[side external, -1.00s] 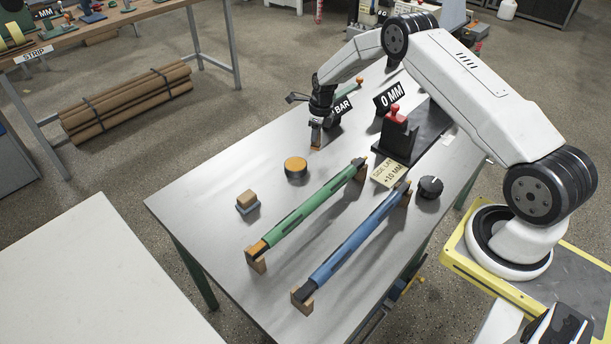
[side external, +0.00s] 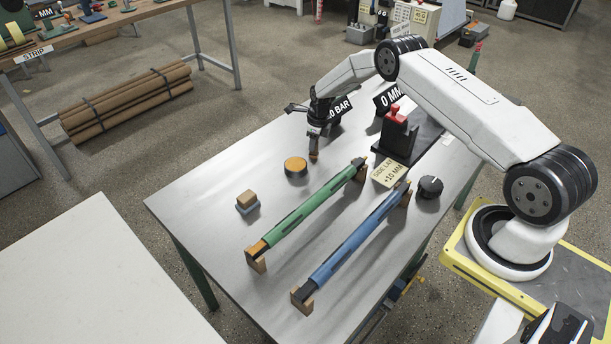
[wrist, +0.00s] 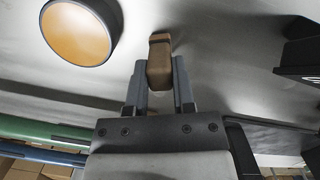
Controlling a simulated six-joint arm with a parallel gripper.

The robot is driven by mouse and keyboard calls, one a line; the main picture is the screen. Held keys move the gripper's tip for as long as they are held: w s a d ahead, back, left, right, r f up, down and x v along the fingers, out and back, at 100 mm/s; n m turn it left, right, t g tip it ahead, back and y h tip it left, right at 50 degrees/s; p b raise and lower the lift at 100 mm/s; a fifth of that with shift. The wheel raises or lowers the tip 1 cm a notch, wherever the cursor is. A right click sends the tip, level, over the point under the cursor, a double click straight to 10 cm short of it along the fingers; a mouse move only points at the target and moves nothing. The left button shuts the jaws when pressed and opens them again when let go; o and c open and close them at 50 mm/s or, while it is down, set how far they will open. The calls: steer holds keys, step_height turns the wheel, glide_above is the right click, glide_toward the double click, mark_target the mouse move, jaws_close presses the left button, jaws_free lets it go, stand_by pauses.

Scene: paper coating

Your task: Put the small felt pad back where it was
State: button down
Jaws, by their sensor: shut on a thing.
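My gripper (side external: 313,150) is over the far part of the metal table, pointing down, shut on a small brown block. In the wrist view, this small felt pad (wrist: 159,62) is gripped between the two grey fingers; its underside is hidden, so I cannot tell felt from wood. I cannot tell whether it touches the table. A round orange-topped disc (side external: 295,166) stands just left of my gripper and apart from it; it also shows at the upper left of the wrist view (wrist: 78,32). A tan block on a grey pad (side external: 247,201) sits nearer the table's left edge.
A green roller (side external: 310,212) and a blue roller (side external: 357,238) lie on wooden end supports. A black stand with a red knob (side external: 396,132) and a black dial (side external: 430,186) are to the right. The metal table (side external: 205,215) is bare around the tan block.

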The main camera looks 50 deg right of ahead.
mark_target(318, 154)
steer(key=shift+f, duration=0.1)
steer(key=shift+c, duration=2.3)
jaws_free()
step_height(318, 154, up, 12)
steer(key=s, duration=0.1)
steer(key=shift+s+d, duration=0.2)
steer(key=shift+d, duration=0.1)
steer(key=shift+a, duration=0.1)
